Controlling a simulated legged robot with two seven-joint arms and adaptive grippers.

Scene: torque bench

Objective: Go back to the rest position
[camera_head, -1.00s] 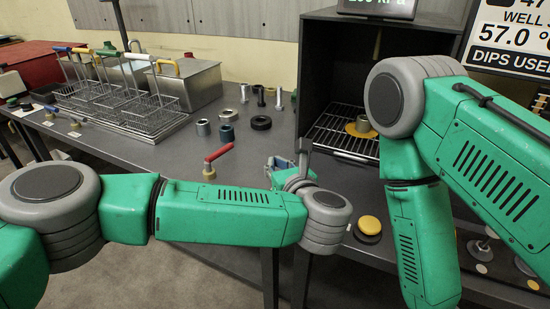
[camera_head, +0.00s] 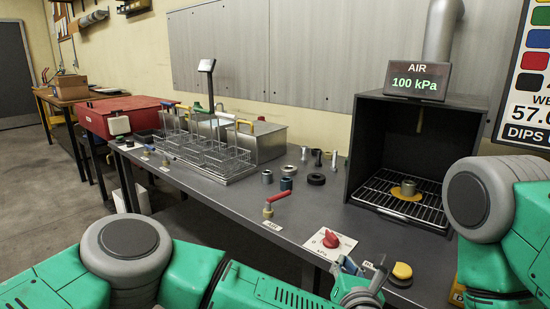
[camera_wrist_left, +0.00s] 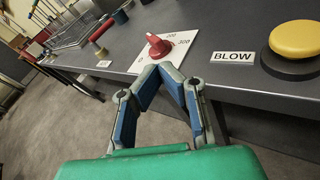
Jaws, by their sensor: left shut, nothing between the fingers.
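My left gripper (camera_head: 358,272) is at the front edge of the grey bench, close to the red pressure knob (camera_head: 330,238) on its white dial plate. In the left wrist view the blue-padded fingers of the left gripper (camera_wrist_left: 160,70) meet at their tips with nothing between them, in front of the red knob (camera_wrist_left: 158,46). A yellow blow button (camera_head: 402,271) is right of the gripper; it also shows in the left wrist view (camera_wrist_left: 297,40). My right arm enters at the right edge; its gripper is out of view.
A black booth (camera_head: 408,118) with a wire rack and a part inside stands at the right, under an air display (camera_head: 418,82) reading 100 kPa. A red-handled valve (camera_head: 275,201), wire baskets (camera_head: 212,152) and several metal parts are on the bench. Floor at left is open.

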